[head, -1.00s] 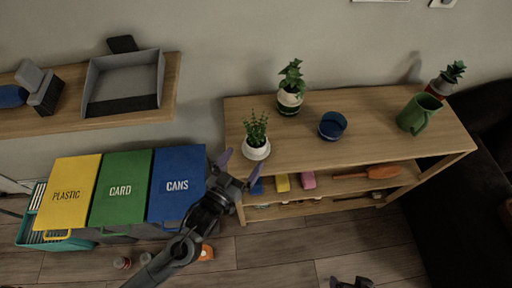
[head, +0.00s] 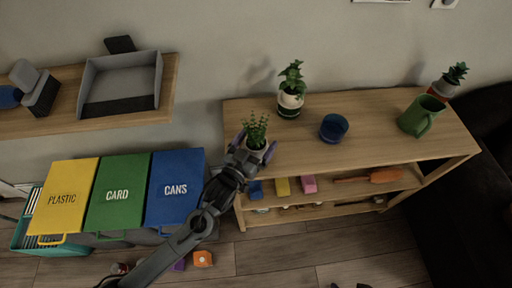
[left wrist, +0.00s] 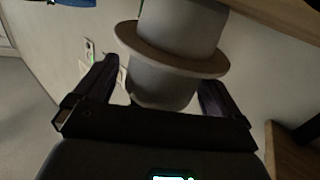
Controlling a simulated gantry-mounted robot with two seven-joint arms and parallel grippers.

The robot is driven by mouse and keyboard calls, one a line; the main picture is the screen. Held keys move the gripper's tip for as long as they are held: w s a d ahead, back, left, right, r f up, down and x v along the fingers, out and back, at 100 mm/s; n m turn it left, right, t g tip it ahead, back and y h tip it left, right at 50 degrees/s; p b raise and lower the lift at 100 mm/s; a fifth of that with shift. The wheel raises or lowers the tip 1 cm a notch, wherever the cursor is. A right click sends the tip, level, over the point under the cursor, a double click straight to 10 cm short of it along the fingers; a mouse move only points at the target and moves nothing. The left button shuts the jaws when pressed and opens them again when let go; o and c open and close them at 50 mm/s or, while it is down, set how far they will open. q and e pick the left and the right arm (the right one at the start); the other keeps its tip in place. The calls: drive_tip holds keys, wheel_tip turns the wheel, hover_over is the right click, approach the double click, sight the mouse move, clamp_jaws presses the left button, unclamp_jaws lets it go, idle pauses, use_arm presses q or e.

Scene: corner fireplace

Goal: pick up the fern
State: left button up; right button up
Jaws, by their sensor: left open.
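The fern (head: 256,127) is a small leafy green plant in a white pot at the front left corner of the wooden shelf unit's top. My left gripper (head: 252,146) is open, with its purple-tipped fingers on either side of the pot. In the left wrist view the pale pot (left wrist: 165,80) with its wide saucer-like rim stands between the two open fingers (left wrist: 155,92). The leaves are out of that view, and I cannot tell whether either finger touches the pot. My right gripper is not clearly visible.
A larger plant (head: 291,88) stands behind the fern. Yellow, green and blue bins (head: 176,188) stand at left.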

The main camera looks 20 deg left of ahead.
use_arm(q)
drive_tip(key=shift+c, duration=0.3)
drive_tip(key=c, duration=0.8)
drive_tip(key=shift+r, duration=0.1)
